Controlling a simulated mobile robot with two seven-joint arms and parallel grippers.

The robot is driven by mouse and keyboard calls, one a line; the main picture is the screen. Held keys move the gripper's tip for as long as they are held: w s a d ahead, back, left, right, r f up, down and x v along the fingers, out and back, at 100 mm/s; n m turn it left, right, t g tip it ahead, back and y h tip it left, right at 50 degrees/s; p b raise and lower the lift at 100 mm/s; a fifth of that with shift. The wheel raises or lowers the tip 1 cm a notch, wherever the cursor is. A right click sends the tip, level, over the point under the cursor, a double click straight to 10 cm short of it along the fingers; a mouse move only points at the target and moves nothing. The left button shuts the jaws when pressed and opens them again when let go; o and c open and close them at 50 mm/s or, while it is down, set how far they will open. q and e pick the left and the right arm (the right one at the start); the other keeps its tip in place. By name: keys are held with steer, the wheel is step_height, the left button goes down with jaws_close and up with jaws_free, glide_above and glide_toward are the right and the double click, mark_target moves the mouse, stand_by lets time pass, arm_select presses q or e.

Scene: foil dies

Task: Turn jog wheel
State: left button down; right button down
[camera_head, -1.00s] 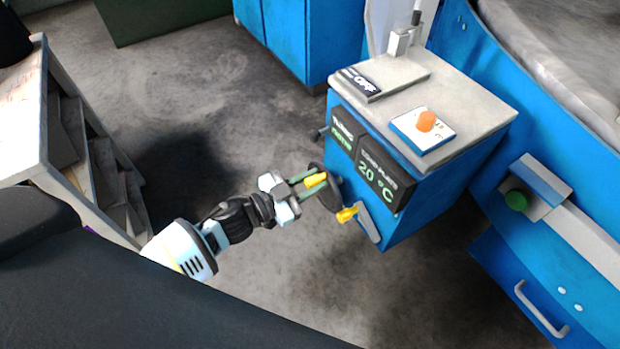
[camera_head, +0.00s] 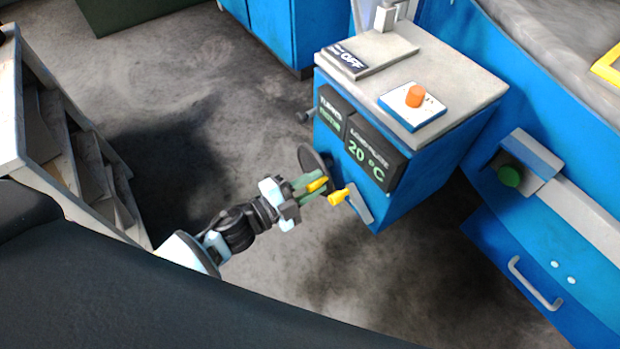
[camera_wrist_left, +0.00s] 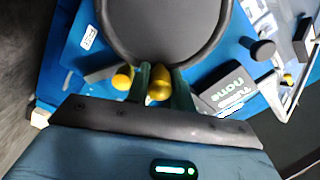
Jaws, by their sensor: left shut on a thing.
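The jog wheel (camera_head: 313,163) is a dark disc on the near left side of the blue cabinet (camera_head: 405,190). It also fills the upper middle of the left wrist view (camera_wrist_left: 165,28). Its yellow crank knob (camera_head: 317,184) sits low on the rim, towards the lever. My left gripper (camera_head: 308,187) is shut on this knob; in the left wrist view the knob (camera_wrist_left: 160,84) lies between the green fingers. A second yellow grip (camera_head: 338,196), on a grey lever (camera_head: 361,206), is close beside the fingers. My right gripper is out of view.
The cabinet carries a "20 °C" display (camera_head: 369,159), an orange knob (camera_head: 414,96) on top and an "OFF" plate (camera_head: 366,54). A grey shelf unit (camera_head: 60,150) stands left. A larger blue machine (camera_head: 530,220) stands right. Floor between is clear.

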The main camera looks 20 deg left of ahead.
arm_select(q)
steer(key=shift+s+d+f+m, duration=0.15)
steer(key=shift+f+m, duration=0.15)
steer(key=shift+m, duration=0.3)
steer(key=c, duration=1.2)
jaws_free()
steer(key=v, duration=0.7)
steer(key=shift+s+a+b, duration=0.25)
steer(key=shift+s+b, duration=0.1)
steer(key=shift+b, duration=0.05)
